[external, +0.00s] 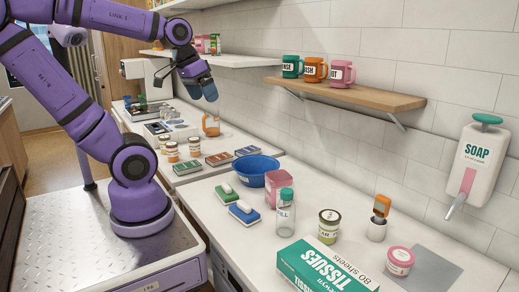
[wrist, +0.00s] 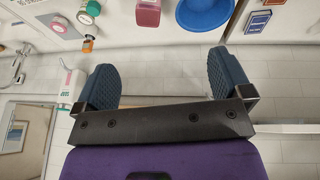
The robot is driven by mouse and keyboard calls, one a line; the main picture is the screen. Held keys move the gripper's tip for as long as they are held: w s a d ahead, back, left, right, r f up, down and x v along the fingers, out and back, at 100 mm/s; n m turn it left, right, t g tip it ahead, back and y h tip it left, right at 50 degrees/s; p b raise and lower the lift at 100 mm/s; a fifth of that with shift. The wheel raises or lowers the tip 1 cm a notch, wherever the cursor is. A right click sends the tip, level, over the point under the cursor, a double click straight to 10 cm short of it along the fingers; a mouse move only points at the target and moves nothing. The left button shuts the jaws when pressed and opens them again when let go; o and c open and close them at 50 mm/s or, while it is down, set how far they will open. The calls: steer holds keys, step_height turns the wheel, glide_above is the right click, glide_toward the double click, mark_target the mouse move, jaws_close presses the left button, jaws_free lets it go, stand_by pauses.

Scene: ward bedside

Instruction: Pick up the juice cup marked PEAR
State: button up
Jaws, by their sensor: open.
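I cannot read PEAR on any item. Small labelled cups (external: 172,151) stand in a group on the far counter in the external view, with print too small to read. A pink-lidded tub (external: 400,261) stands on the near counter; it appears at upper left in the wrist view (wrist: 56,25). Which, if any, is the PEAR cup I cannot tell. My gripper (external: 199,84) is raised above the far counter, open, with nothing between its fingers (wrist: 165,80).
A blue bowl (external: 252,169), pink box (external: 279,183), clear bottle (external: 285,212), sponges (external: 243,212) and tissue box (external: 322,268) crowd the near counter. A wooden shelf (external: 350,95) with mugs and a soap dispenser (external: 477,160) are on the wall. An orange mug (external: 211,126) stands below my gripper.

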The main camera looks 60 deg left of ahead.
mark_target(328, 214)
steer(key=w+d+f+n+g+h, duration=0.7)
steer(key=w+d+f, duration=0.5)
steer(key=w+d, duration=0.35)
steer(key=w+d+f+n+h, duration=0.3)
steer(key=w+d+f+n, duration=0.1)
steer(key=f, duration=0.4)
steer(key=w+d+f+n+h, duration=0.25)
steer(key=w+d+f, duration=0.2)
steer(key=f, duration=0.45)
steer(key=shift+n+y, duration=0.25)
steer(key=shift+n, duration=0.3)
steer(key=shift+x, duration=3.8)
steer(key=c, duration=1.1)
steer(key=shift+r, duration=0.1)
